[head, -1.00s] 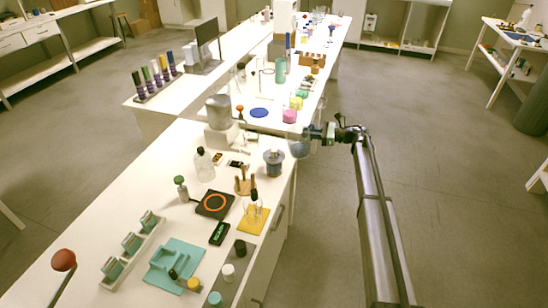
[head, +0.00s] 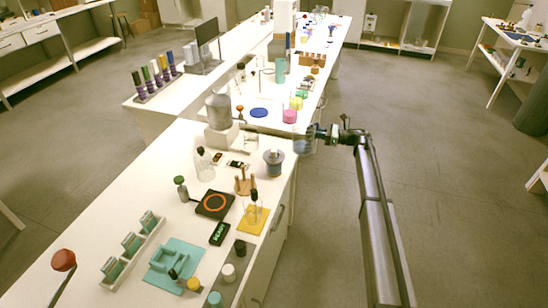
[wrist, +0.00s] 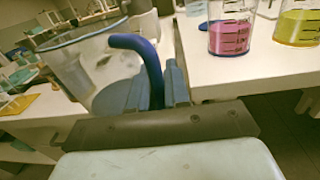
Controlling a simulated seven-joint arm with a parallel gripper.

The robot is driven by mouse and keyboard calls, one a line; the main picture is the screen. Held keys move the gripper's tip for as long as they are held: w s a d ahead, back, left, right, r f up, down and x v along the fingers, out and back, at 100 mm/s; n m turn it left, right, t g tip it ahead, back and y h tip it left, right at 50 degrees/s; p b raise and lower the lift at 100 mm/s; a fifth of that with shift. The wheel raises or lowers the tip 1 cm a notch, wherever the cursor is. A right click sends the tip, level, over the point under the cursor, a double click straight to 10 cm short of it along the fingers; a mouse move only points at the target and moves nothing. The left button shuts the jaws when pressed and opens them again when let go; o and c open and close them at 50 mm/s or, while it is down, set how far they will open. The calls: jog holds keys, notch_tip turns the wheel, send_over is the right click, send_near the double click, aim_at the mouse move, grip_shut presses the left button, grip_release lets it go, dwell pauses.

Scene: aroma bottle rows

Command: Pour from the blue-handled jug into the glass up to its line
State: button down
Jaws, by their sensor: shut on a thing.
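My gripper (head: 318,133) is shut on the blue handle (wrist: 146,62) of a clear jug (head: 303,143), off the right edge of the long white table. In the wrist view the clear jug (wrist: 85,60) fills the upper left, with its handle between the jaws. The liquid level in the jug is hard to tell. A clear glass (head: 247,215) stands on a yellow mat (head: 262,225) near the table's right edge, nearer the camera than the jug. A dark-topped item stands in or behind it. Its line is too small to make out.
A pink beaker (wrist: 231,38) and a yellow beaker (wrist: 298,28) stand on the table beside the jug in the wrist view. A grey-blue pot (head: 273,162), a wooden stand (head: 244,182) and a black hotplate (head: 215,205) are near the glass.

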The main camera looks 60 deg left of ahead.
jog(key=w+r, duration=0.2)
jog(key=w+a+r, duration=0.1)
jog(key=w+r, duration=0.1)
dwell(0.4)
